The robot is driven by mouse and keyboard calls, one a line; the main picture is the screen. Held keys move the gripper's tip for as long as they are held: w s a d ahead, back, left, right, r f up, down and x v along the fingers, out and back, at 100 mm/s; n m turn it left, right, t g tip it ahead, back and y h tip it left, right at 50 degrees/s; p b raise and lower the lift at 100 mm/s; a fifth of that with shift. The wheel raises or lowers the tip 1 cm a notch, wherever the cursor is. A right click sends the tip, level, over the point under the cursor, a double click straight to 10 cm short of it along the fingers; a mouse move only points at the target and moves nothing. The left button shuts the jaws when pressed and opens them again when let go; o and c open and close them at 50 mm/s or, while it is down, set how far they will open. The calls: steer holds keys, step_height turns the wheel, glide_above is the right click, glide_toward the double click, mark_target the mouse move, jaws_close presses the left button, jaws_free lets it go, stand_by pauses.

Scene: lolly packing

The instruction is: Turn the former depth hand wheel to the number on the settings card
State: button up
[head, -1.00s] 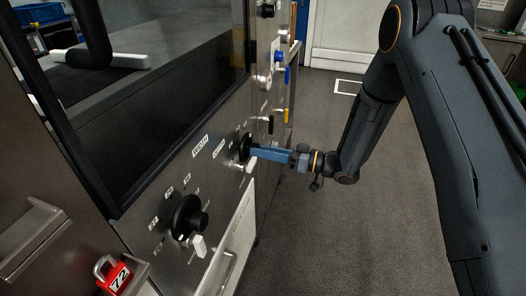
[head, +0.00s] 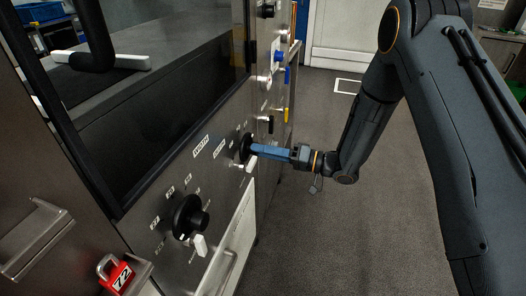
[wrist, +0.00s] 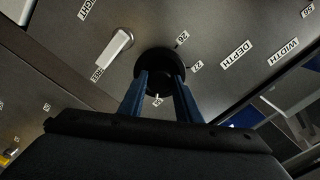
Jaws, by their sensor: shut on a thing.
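The depth hand wheel (head: 244,146) is a black round knob on the steel machine front, with the DEPTH label (wrist: 236,55) beside it in the wrist view. My gripper (head: 253,150) is shut on this wheel, its two blue fingers on either side of it in the wrist view (wrist: 160,84). The wheel's black face (wrist: 158,58) shows between and above the fingers. Small number tags (wrist: 182,38) stand around it. A small white mark shows between the fingers below the wheel. I cannot make out a settings card.
A second black wheel (head: 187,216) stands nearer on the same panel, with tags around it. A white lever (wrist: 115,47) is beside the gripped wheel. A red padlock marked 72 (head: 116,274) hangs at the lower left. The floor right of the machine is clear.

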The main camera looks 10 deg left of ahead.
stand_by(0.3)
steer(key=o, duration=1.1)
steer(key=shift+c, duration=0.2)
steer(key=d+b, duration=0.1)
steer(key=d, duration=0.6)
steer(key=shift+s+d+b, duration=0.3)
steer(key=shift+d, duration=0.1)
